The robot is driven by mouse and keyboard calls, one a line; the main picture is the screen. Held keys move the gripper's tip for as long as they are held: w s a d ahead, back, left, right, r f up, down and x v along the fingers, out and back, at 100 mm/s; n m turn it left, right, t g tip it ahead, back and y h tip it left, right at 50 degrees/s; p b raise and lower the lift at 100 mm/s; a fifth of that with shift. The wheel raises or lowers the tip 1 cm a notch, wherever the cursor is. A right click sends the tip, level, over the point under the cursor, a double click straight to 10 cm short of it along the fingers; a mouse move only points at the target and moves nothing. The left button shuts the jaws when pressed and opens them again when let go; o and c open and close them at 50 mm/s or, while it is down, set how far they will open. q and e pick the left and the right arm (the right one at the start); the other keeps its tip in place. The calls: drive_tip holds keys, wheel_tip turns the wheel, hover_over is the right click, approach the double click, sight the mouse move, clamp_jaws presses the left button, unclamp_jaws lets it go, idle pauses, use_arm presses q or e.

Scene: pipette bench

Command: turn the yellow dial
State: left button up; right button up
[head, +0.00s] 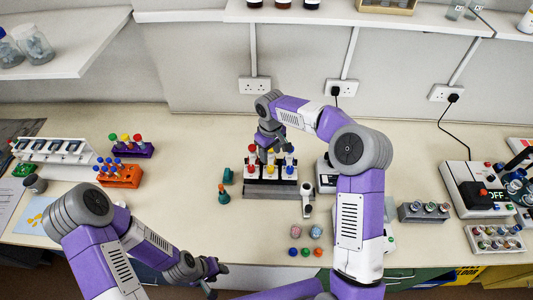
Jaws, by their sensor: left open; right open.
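A dark rack (278,193) with white fronts stands in the middle of the bench. Several upright pieces with red, yellow and blue tops stand in it. A small yellow top (270,158) shows in its back row, partly hidden by my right arm; I cannot tell for sure that this is the yellow dial. My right gripper (276,147) is open and points down just above the rack's back row; its fingertips are hard to make out, and I cannot tell if they touch anything. My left gripper (215,280) is open and empty, low at the bench's front edge, away from the rack.
An orange rack (119,178) and a purple rack (133,150) stand on the left. A green bottle (223,195) stands beside the central rack. Small coloured pieces (305,252) lie in front. A grey block (424,213) and a device (475,190) stand on the right.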

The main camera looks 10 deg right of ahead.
sight(271, 167)
drive_tip(key=shift+s+f, duration=0.75)
drive_tip(key=shift+f, duration=0.15)
drive_tip(key=f, duration=0.3)
drive_tip(key=f+p, duration=0.1)
drive_tip(key=shift+w+f, duration=0.25)
drive_tip(key=shift+f, duration=0.15)
use_arm(q)
drive_tip(key=shift+s+r, duration=0.55)
drive_tip(key=shift+r, duration=0.2)
use_arm(e)
drive_tip(key=shift+s+f, duration=0.15)
drive_tip(key=shift+c, duration=1.1)
clamp_jaws()
use_arm(q)
drive_tip(key=shift+f, duration=0.15)
